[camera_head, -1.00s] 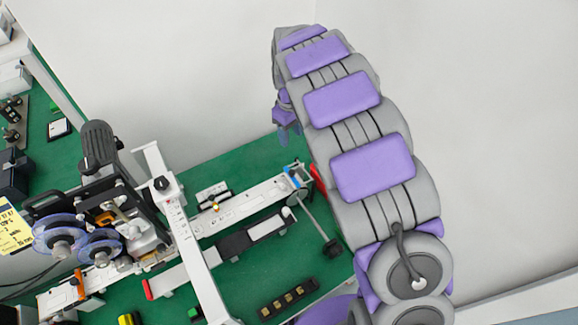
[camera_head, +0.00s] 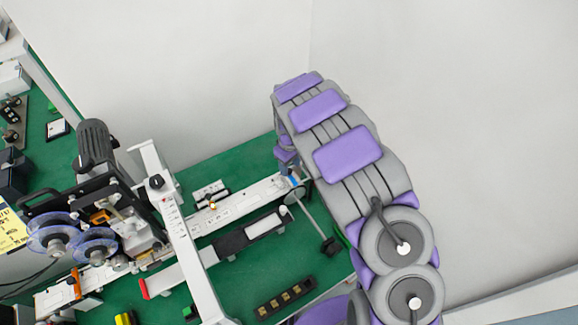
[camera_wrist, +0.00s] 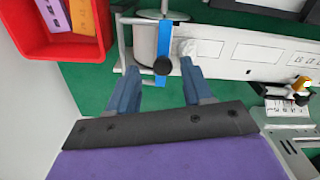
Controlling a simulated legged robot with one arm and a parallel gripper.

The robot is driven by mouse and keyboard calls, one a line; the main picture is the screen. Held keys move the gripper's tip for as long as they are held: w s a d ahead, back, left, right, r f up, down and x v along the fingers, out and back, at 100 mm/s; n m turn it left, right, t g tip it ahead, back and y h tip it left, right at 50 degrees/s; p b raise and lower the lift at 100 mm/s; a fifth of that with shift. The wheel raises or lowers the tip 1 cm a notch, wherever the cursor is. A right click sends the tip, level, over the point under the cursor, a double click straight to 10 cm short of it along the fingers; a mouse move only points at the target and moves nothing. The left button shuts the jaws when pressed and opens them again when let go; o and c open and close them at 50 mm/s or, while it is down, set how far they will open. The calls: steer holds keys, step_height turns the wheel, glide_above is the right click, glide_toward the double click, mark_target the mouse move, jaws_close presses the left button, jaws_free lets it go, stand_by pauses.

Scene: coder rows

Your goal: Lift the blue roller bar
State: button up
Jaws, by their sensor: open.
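The blue roller bar (camera_wrist: 162,45) shows in the wrist view as a narrow blue upright piece beside a grey roller, at the end of the white conveyor rail. In the head view its blue part (camera_head: 292,181) is at the right end of the rail, partly hidden by my arm. My gripper (camera_wrist: 158,82) is open. Its two blue-grey fingers stand apart on either side of the bar's near end, with the bar's round tip showing between them. I cannot tell whether either finger touches it.
A red bin (camera_wrist: 62,46) with purple and orange blocks stands close at the left in the wrist view. The white rail (camera_wrist: 235,50) runs right. In the head view, a labelling machine (camera_head: 100,200) stands left on the green table (camera_head: 240,265).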

steer(key=shift+f, duration=0.5)
steer(key=shift+a+f, duration=0.1)
steer(key=shift+a, duration=0.4)
steer(key=shift+c, duration=0.6)
steer(key=shift+d, duration=0.35)
steer(key=c, duration=0.6)
jaws_close()
